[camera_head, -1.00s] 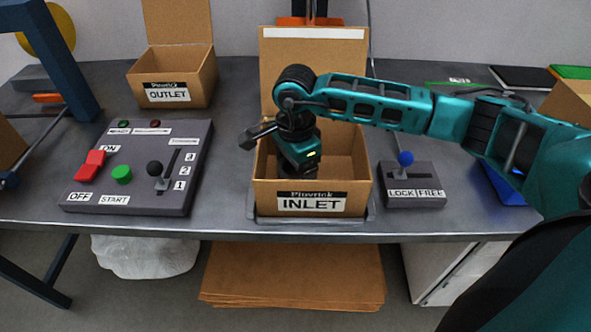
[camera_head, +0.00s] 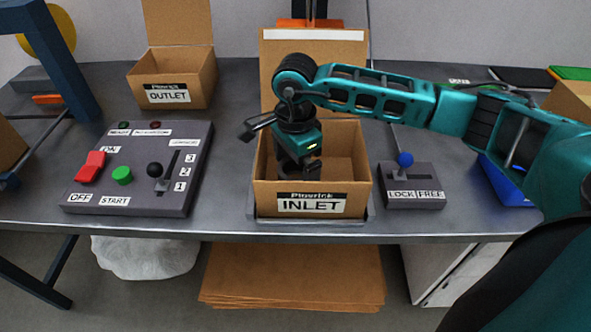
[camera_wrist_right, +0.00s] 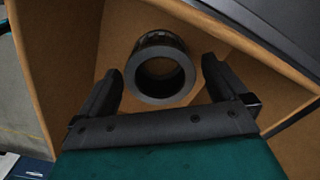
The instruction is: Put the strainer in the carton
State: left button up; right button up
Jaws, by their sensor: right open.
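The carton is the open cardboard box labelled INLET (camera_head: 349,183), standing in a tray at the middle of the table's front. My right gripper (camera_head: 300,172) points down into this carton. The right wrist view shows the strainer (camera_wrist_right: 160,66), a dark ring-shaped piece, inside the carton. The right gripper (camera_wrist_right: 162,85) is open, with one finger on either side of the strainer and a gap to each. My left gripper is not in view.
A control panel (camera_head: 138,140) with buttons and a lever is left of the carton. A LOCK/FREE switch box (camera_head: 412,190) is close on the right. An OUTLET carton (camera_head: 172,80) stands at the back left. The carton's raised flap (camera_head: 346,70) is behind my gripper.

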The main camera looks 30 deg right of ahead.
aim_at(295, 168)
notch_tip(295, 168, up, 10)
dwell(0.3)
dwell(0.4)
